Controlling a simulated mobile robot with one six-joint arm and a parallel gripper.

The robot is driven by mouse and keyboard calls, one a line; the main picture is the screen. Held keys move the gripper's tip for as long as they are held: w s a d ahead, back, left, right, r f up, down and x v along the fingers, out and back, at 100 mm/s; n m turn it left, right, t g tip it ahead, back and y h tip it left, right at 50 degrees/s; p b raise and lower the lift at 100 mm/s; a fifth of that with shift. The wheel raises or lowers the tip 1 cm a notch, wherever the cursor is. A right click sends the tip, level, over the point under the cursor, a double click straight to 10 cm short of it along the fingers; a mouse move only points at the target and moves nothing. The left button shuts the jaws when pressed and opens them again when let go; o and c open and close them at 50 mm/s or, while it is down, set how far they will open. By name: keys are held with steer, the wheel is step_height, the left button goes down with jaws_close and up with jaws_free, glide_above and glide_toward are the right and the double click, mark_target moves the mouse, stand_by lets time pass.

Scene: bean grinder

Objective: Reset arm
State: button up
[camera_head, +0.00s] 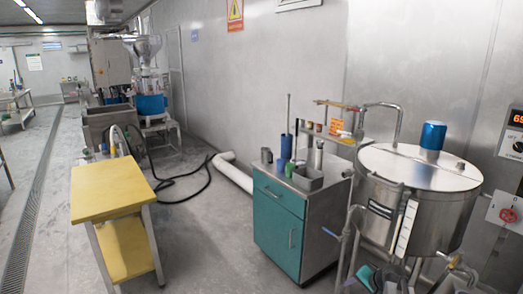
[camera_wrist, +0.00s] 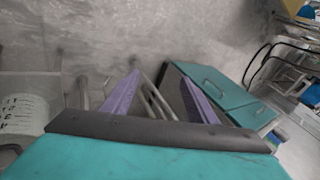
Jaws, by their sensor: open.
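My gripper (camera_wrist: 160,98) shows in the wrist view with its two purple fingers spread apart. Nothing is between the fingers, only floor and thin metal legs behind them. The gripper's dark bar and teal body fill the bottom of that view. The grinder-like machine (camera_head: 150,104), with a blue drum and a metal hopper on top, stands far back at the left.
A teal cabinet (camera_head: 279,216) stands mid-floor and also shows in the wrist view (camera_wrist: 216,85). A yellow table (camera_head: 104,190) is left of it. A steel tank (camera_head: 420,170) stands at right. A black hose (camera_head: 180,178) lies on the floor. Open floor lies between table and cabinet.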

steer(key=s+a+f+n+g+b, duration=0.2)
steer(key=s+a+f+n+g, duration=0.3)
steer(key=s+a+f, duration=1.6)
steer(key=s+a+f+n+g+b, duration=0.15)
steer(key=s+f+g, duration=0.4)
steer(key=s, duration=0.95)
steer(key=s+d+n+h, duration=0.2)
steer(key=s, duration=0.6)
steer(key=shift+s+d+f+g+h, duration=0.15)
steer(key=shift+d+f+g+h, duration=0.15)
steer(key=shift+g, duration=0.15)
steer(key=shift+n, duration=0.25)
